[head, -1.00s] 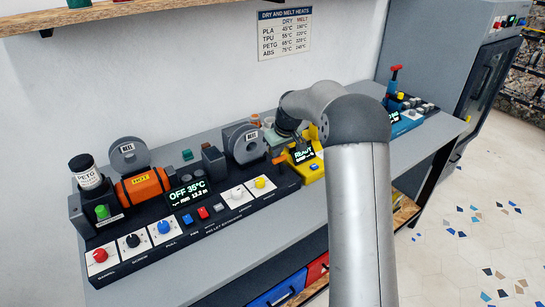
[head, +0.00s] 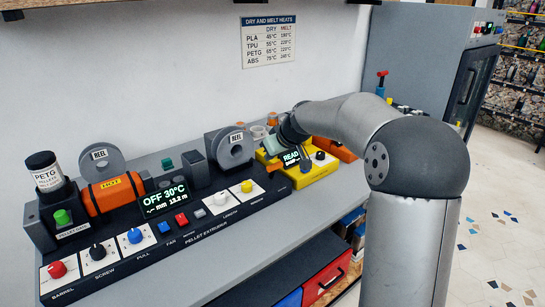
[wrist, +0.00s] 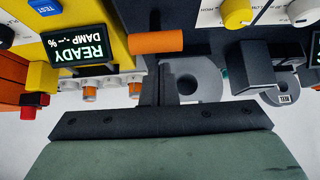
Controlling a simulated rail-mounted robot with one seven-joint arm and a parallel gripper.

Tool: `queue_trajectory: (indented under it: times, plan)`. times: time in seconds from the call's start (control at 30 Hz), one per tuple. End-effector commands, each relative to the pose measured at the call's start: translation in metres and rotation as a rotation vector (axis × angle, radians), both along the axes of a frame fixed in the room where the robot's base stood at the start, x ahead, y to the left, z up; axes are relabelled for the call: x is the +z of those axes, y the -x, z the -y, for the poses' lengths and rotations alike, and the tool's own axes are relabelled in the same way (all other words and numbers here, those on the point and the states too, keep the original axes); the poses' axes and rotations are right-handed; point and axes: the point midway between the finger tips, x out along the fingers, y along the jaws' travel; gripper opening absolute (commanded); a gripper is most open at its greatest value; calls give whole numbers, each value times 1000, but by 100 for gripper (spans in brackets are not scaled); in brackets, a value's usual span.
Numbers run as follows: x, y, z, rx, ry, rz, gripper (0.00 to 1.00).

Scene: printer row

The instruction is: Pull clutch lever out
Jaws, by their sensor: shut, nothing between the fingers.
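An orange cylindrical handle (wrist: 157,42), which I take to be the clutch lever, shows at the top middle of the wrist view, between the yellow unit and the dark extruder. No label on it is readable. My gripper (wrist: 158,62) is shut and empty, its dark fingertips close to the handle; I cannot tell whether they touch. In the head view my gripper (head: 270,151) is small, between the reel and the yellow unit, and the handle is not clearly visible there.
The yellow unit (head: 320,171) has a screen reading READY. The pellet extruder panel (head: 160,250) carries knobs and buttons, with a grey reel (head: 231,147) behind and a PETG jar (head: 45,172) at left. A heat chart (head: 268,41) hangs on the wall.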

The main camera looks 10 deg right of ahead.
Motion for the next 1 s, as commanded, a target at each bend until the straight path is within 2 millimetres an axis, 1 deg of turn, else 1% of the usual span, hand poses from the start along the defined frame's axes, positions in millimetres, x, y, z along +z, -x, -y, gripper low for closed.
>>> queue_trajectory:
  times: [0.03,0.2,0.63,0.77,0.93,0.97,1.0]
  plan:
    - [4,0,0,0,1,1,0]
    - [12,0,0,0,1,1,0]
    - [15,-2,-1,1,1,0,0]
    - [26,-12,-5,-1,-1,0,0]
    - [43,-33,-13,-1,-1,0,0]
    - [42,-26,-7,-6,2,3,0]
    - [45,-19,-4,-8,2,3,0]
